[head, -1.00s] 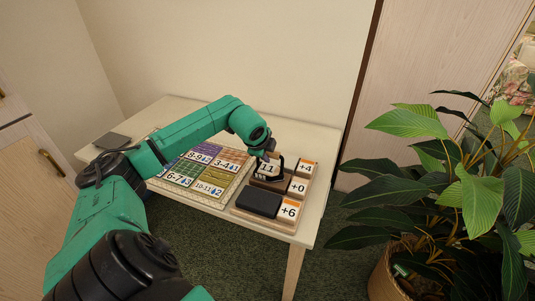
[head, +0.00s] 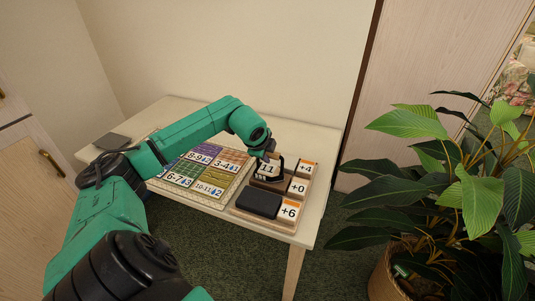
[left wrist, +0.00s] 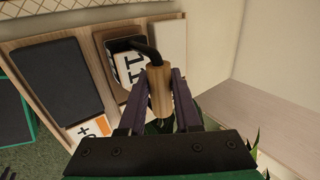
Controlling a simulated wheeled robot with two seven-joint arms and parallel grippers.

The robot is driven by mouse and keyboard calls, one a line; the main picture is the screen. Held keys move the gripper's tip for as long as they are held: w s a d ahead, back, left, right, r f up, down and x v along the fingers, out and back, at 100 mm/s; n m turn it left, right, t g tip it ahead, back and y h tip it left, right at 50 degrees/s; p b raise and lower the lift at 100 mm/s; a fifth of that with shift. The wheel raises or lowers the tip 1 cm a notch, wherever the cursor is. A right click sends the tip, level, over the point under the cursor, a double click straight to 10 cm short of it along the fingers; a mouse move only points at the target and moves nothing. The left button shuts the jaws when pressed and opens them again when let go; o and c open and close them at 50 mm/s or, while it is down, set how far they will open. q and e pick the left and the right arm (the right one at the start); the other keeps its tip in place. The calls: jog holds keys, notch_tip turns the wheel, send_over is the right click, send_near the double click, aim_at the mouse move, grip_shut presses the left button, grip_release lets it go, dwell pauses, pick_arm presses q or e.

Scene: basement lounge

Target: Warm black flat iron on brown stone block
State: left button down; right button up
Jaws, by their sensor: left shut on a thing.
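The black flat iron (head: 281,172) has a black curved bracket, a wooden handle and a white label reading 11. My left gripper (head: 272,155) is shut on the wooden handle (left wrist: 159,92), which stands between its fingers in the left wrist view. The iron is over the middle place of a wooden tray, beside the +0 label. A brown block (head: 265,184) shows just below it; I cannot tell whether iron and block touch. A black block (head: 258,203) lies beside the +6 label and also shows in the left wrist view (left wrist: 58,65). My right gripper is out of view.
The wooden tray (head: 267,219) lies near the right end of a pale table (head: 318,205). A coloured number board (head: 205,178) is left of it. A dark flat piece (head: 112,141) lies at the far left. A potted plant (head: 440,190) stands right of the table.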

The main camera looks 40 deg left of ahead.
pick_arm(q)
jog(key=shift+s+d+f, duration=0.15)
jog(key=shift+s+f, duration=0.05)
jog(key=shift+f, duration=0.1)
jog(key=r+p, duration=0.3)
jog(key=r, duration=0.3)
jog(key=shift+w+r, duration=0.2)
jog(key=shift+a, duration=0.2)
jog(key=shift+f, duration=0.1)
